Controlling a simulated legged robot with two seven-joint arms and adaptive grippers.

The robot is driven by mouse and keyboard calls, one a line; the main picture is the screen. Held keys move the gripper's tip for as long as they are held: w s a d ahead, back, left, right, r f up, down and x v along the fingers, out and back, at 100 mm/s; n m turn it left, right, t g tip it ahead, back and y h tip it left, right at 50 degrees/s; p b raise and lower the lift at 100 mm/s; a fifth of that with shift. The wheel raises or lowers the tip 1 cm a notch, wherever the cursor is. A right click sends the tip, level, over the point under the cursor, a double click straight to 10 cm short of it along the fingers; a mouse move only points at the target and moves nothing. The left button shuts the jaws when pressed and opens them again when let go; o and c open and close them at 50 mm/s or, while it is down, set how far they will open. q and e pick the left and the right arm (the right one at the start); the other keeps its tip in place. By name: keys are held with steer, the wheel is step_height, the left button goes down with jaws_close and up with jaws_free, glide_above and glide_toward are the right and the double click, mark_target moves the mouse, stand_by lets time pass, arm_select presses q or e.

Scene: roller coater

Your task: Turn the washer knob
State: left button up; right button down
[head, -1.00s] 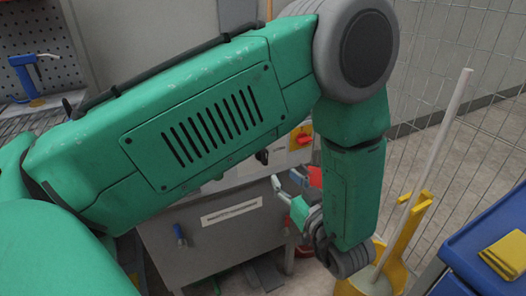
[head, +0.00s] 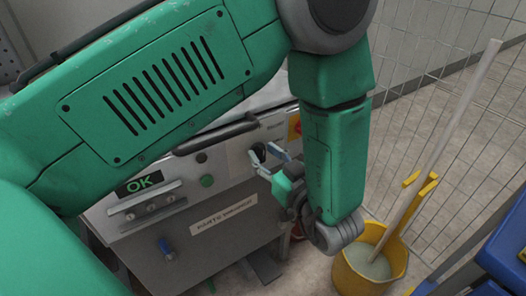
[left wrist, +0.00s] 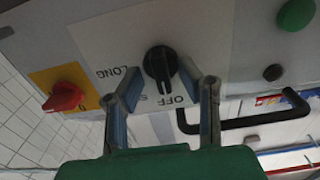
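The parts washer (head: 240,240) is a grey metal box below my left arm in the head view. Its black knob (head: 258,152) is on the front panel; it also shows in the left wrist view (left wrist: 160,65), with its grip ridge directed down toward the OFF label and LONG to the left. My left gripper (head: 268,156) is in front of the knob. In the left wrist view the left gripper (left wrist: 170,88) is open, its two fingers on either side of the knob's lower part. I cannot tell whether they touch it. My right gripper is out of view.
A red switch on a yellow plate (left wrist: 65,97) is left of the knob in the left wrist view. A green button (left wrist: 296,14) and a black handle (left wrist: 245,122) are to the right. A yellow mop bucket (head: 350,275) and wire fence stand right of the washer.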

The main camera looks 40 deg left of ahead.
arm_select(q)
jaws_close()
steer(key=shift+a, duration=0.15)
steer(key=shift+r+m+p, duration=0.1)
steer(key=shift+m+p, duration=0.3)
steer(key=shift+p, duration=0.3)
steer(key=m+p, duration=0.3)
steer(key=p, duration=0.1)
steer(key=shift+r+m+p, duration=0.1)
steer(key=shift+m+p, duration=0.2)
steer(key=shift+m, duration=0.1)
steer(key=m+p, duration=0.2)
steer(key=m, duration=0.1)
steer(key=shift+w+m+p, duration=0.15)
steer(key=shift+m+p, duration=0.15)
steer(key=shift+p, duration=0.1)
steer(key=m+p, duration=0.1)
steer(key=m, duration=0.1)
steer(key=m+p, duration=0.1)
steer(key=m, duration=0.1)
steer(key=shift+w+f+m, duration=0.1)
steer(key=shift+f+m, duration=0.1)
steer(key=shift+m, duration=0.1)
steer(key=m+p, duration=0.1)
steer(key=m, duration=0.3)
steer(key=shift+f+m+p, duration=0.15)
steer(key=shift+m+p, duration=0.2)
steer(key=shift+m, duration=0.05)
